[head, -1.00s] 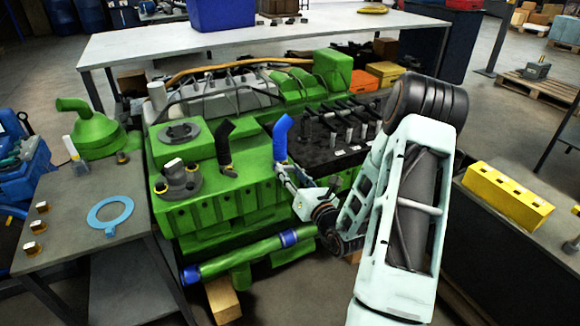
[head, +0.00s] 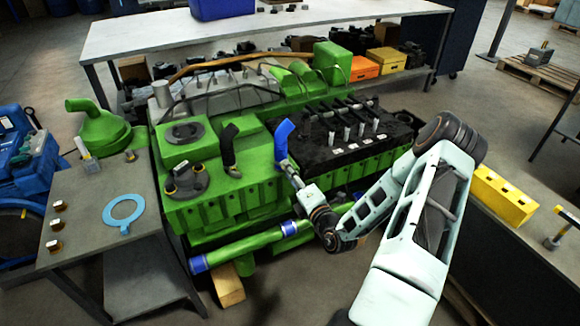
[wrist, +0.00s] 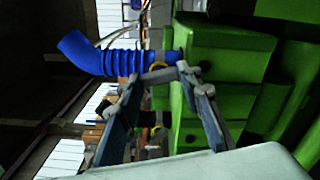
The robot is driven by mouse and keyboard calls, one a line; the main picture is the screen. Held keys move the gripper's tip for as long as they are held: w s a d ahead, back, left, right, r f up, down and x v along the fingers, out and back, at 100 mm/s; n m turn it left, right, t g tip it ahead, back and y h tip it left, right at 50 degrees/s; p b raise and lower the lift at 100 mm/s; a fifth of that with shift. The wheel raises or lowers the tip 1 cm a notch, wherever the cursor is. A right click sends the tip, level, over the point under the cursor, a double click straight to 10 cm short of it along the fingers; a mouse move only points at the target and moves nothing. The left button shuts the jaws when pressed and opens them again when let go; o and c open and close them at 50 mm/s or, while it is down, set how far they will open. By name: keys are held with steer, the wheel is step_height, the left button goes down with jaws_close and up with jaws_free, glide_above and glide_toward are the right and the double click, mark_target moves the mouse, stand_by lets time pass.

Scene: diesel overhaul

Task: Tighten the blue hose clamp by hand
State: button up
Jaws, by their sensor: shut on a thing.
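The blue hose (head: 283,138) stands on the green engine and bends at its top; in the wrist view (wrist: 112,61) it lies sideways with ribs near its base. The hose clamp (wrist: 160,73) is at the base of this hose, partly hidden between my fingertips. My gripper (head: 286,166) is at the hose base, on the near side of it. In the wrist view my gripper's two fingers (wrist: 158,80) converge at the clamp and are shut on it. Some yellow shows close to the fingertips.
A black hose (head: 229,146) stands on the engine left of the blue one. A green pipe with blue ends (head: 245,247) runs low in front. A side table (head: 85,195) with a blue ring (head: 123,211) is at left. A yellow block (head: 503,195) lies on the right bench.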

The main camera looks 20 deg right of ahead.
steer(key=m+p, duration=0.3)
steer(key=m, duration=0.7)
steer(key=m+p, duration=0.3)
steer(key=m, duration=0.7)
steer(key=shift+s+f, duration=0.15)
steer(key=shift+f, duration=0.05)
steer(key=m, duration=0.4)
steer(key=shift+d+m, duration=0.1)
steer(key=shift+m, duration=0.3)
steer(key=m+b, duration=0.2)
steer(key=m, duration=0.2)
steer(key=shift+f, duration=0.15)
steer(key=shift+m+b, duration=1.15)
steer(key=shift+m, duration=0.25)
steer(key=shift+r, duration=0.2)
